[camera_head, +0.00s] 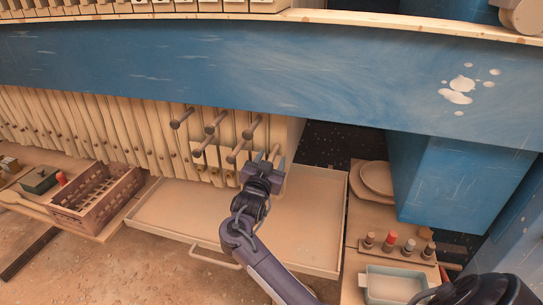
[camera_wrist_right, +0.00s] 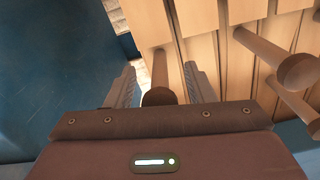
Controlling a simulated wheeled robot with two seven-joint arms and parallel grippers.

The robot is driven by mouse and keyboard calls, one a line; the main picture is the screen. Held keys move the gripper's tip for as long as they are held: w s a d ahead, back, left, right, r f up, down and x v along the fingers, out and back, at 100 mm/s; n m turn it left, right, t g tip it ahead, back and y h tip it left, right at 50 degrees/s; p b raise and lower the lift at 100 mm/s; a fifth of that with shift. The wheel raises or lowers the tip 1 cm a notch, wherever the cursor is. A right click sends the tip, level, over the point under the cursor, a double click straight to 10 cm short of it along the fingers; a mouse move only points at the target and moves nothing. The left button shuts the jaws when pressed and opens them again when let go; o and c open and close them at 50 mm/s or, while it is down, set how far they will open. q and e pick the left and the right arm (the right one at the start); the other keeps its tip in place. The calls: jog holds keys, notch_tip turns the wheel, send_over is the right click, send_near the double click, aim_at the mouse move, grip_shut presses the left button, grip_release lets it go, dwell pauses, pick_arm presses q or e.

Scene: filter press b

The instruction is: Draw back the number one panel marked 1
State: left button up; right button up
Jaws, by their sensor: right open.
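A row of upright cream panels (camera_head: 135,125) hangs under the blue beam, and those at its right end carry brown peg handles with round knobs (camera_head: 197,152). Small plates show low on these panels, but I cannot read a 1 on any. My right gripper (camera_head: 269,156) is open at the rightmost pegs and hides part of the panels behind it. In the right wrist view, one peg handle (camera_wrist_right: 158,78) stands between the open fingers (camera_wrist_right: 160,88), with a gap visible on both sides. More pegs (camera_wrist_right: 298,71) stick out to the right. My left gripper is not in view.
A shallow cream tray (camera_head: 318,215) with a handle lies below the panels. A brown slotted crate (camera_head: 70,217) stands at left. A blue post (camera_head: 430,180), a small pale tray (camera_head: 366,283) and several red and dark pegs (camera_head: 390,240) are at right.

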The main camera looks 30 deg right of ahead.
jog(key=shift+w+d, duration=0.3)
jog(key=shift+d, duration=0.1)
jog(key=shift+c, duration=0.3)
grip_shut()
